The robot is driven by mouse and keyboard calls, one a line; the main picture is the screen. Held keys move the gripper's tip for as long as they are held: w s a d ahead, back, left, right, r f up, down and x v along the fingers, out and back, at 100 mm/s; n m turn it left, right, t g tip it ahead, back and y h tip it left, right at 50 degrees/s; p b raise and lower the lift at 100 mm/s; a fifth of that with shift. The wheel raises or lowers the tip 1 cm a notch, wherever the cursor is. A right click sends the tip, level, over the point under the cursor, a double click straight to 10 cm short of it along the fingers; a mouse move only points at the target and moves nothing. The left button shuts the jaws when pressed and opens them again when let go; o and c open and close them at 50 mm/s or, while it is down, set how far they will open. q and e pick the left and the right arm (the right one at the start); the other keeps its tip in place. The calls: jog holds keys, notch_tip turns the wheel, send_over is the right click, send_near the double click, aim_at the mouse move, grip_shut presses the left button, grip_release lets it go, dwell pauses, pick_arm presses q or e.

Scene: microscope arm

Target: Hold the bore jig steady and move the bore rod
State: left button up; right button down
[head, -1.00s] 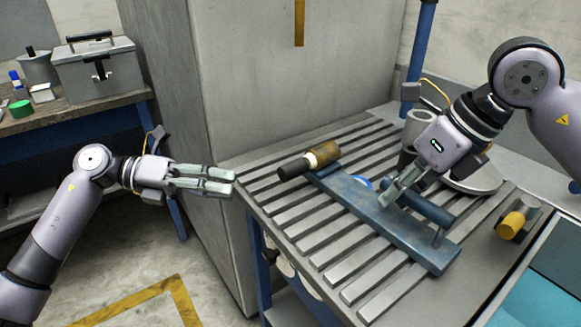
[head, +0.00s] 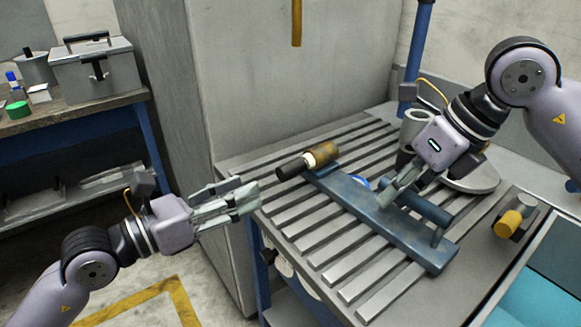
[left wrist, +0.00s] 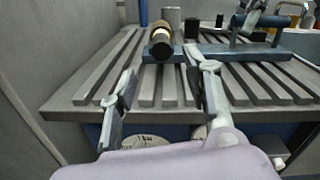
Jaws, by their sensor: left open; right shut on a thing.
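The bore jig (head: 375,225) is a long blue bar with a raised handle, lying across the slatted bench. My right gripper (head: 393,192) is shut on its handle; it also shows in the left wrist view (left wrist: 251,16). What looks like the bore rod (head: 322,154), a brown cylinder with a pale ring and black end, lies at the jig's far left end. Whether it sits in the jig is unclear. In the left wrist view the rod (left wrist: 161,38) points its dark end at me. My left gripper (head: 248,196) is open and empty, off the bench's left edge, short of the rod.
The slatted bench (head: 300,262) has free room left of the jig. A grey cup (head: 414,124) and round plate (head: 480,180) stand behind my right gripper. A yellow-ended cylinder (head: 509,223) is at right, near a teal surface (head: 550,285). A tall grey cabinet (head: 260,90) stands behind.

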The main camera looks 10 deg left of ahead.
aim_at(291, 168)
pick_arm(q)
jog(key=x, duration=1.1)
jog(key=shift+w+d, duration=0.1)
jog(key=shift+d, duration=0.1)
jog(key=shift+c, duration=0.3)
grip_shut()
